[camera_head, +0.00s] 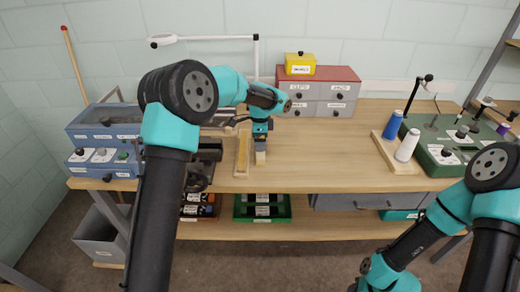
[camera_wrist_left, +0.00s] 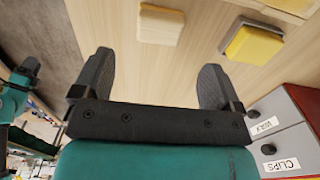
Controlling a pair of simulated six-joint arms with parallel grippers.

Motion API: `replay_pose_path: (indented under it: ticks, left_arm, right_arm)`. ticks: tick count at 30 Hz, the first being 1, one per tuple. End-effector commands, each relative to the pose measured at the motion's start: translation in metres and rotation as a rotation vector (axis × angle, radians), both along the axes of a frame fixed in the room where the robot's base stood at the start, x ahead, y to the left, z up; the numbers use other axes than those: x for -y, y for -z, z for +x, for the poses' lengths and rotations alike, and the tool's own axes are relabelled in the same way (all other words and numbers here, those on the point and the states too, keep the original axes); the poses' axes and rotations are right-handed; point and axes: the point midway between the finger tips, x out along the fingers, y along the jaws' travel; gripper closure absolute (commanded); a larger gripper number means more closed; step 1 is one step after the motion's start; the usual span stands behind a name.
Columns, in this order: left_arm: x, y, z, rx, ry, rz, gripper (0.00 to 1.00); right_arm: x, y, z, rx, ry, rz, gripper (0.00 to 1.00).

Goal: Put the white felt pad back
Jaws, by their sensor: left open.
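A small pale cream-white block (camera_wrist_left: 160,25), which looks like the felt pad, lies on the wooden bench in the left wrist view. It also shows below my left gripper in the head view (camera_head: 260,158). In the head view the left gripper (camera_head: 261,142) points down over the bench, close above the pale block. Whether they touch is unclear. My right gripper is out of view; only its arm shows at lower right.
A shallow wooden tray (camera_head: 242,155) lies left of the left gripper. A red-topped drawer unit (camera_head: 340,76) with a yellow box (camera_head: 300,64) stands behind. Spools stand on a wooden board (camera_head: 397,161) at right. The bench between is clear. A blue case (camera_head: 103,125) stands left.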

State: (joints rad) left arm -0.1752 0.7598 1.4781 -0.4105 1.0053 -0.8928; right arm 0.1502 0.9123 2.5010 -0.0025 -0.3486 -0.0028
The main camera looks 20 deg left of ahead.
Motion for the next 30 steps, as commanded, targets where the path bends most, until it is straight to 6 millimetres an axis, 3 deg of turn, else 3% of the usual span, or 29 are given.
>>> replay_pose_path:
  ticks: [3,9,30]
  left_arm:
    - [0.000,-0.020,0.000,0.002,-0.001,0.000,0.09]
    - [0.000,-0.036,0.000,-0.001,0.000,0.000,0.09]
    - [0.000,-0.037,0.000,-0.001,0.000,0.000,0.09]
  right_arm:
    - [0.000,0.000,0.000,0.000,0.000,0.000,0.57]
    - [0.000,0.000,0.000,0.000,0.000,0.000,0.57]
    - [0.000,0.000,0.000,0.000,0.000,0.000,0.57]
